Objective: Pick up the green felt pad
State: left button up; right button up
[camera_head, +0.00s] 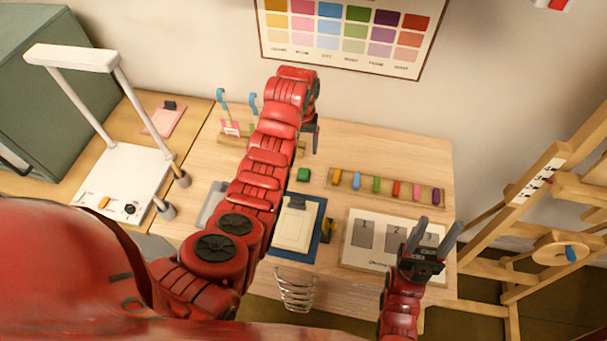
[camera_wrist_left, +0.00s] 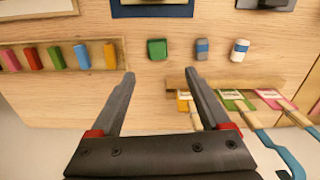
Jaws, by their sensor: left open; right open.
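The green felt pad (camera_head: 303,174) is a small dark green block lying on the wooden table, just left of the rack of coloured sticks. In the left wrist view the green pad (camera_wrist_left: 157,49) lies ahead of the fingertips, roughly in line with the gap between them and apart from both. My left gripper (camera_head: 316,138) reaches over the back of the table; in its wrist view the gripper (camera_wrist_left: 160,77) is open and empty. My right gripper (camera_head: 432,238) is open and empty above the table's front right, over a white board with grey squares.
A rack of coloured sticks (camera_head: 385,188) stands right of the pad, a clipboard (camera_head: 297,226) nearer me. Two small blocks, grey-blue (camera_wrist_left: 202,49) and white-blue (camera_wrist_left: 239,50), lie beside the pad. A brush rack with tags (camera_wrist_left: 228,90) stands near the wall. An easel (camera_head: 545,190) stands right.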

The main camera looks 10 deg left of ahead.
aim_at(304, 172)
pick_arm(q)
notch_tip(304, 172, down, 5)
jog(key=b, duration=0.3)
jog(key=shift+d+r, duration=0.1)
notch_tip(304, 172, down, 4)
jog(key=shift+r, duration=0.1)
jog(key=f, duration=0.1)
jog(key=f+b, duration=0.1)
jog(key=f, duration=0.3)
jog(key=shift+w+d+f+b, duration=0.2)
jog(key=shift+w+b, duration=0.05)
jog(key=shift+b, duration=0.1)
jog(key=shift+r, duration=0.1)
jog(key=shift+c, duration=0.9)
grip_shut()
